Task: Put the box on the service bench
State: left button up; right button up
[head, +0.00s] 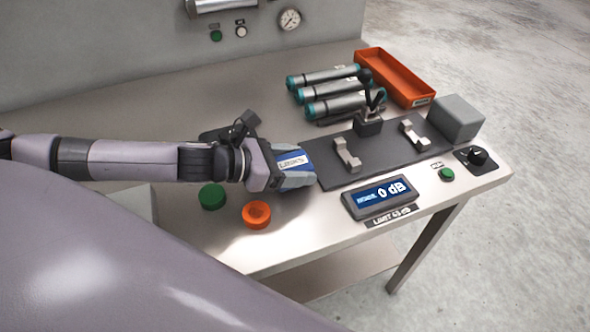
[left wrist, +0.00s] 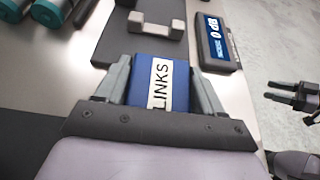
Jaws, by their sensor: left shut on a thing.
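A small blue box (head: 296,169) with a white label reading "LINKS" is held in my left gripper (head: 290,172). The box also shows in the left wrist view (left wrist: 150,84), with one grey finger on each side of it. It is low over the metal bench (head: 225,240), beside the left end of the dark mat. I cannot tell whether it touches the bench. Nothing in view is labelled as the service bench. My right gripper (left wrist: 290,96) shows at the right edge of the left wrist view, away from the bench, its two dark fingers apart and empty.
The dark mat (head: 385,155) carries two pale brackets and a black clamp. Behind it are teal-ended cylinders (head: 325,77) and an orange tray (head: 395,78).

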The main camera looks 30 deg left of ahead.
pick_arm(q)
jog(key=shift+f, duration=0.45)
jog(key=o, duration=1.1)
jog(key=shift+f, duration=0.15)
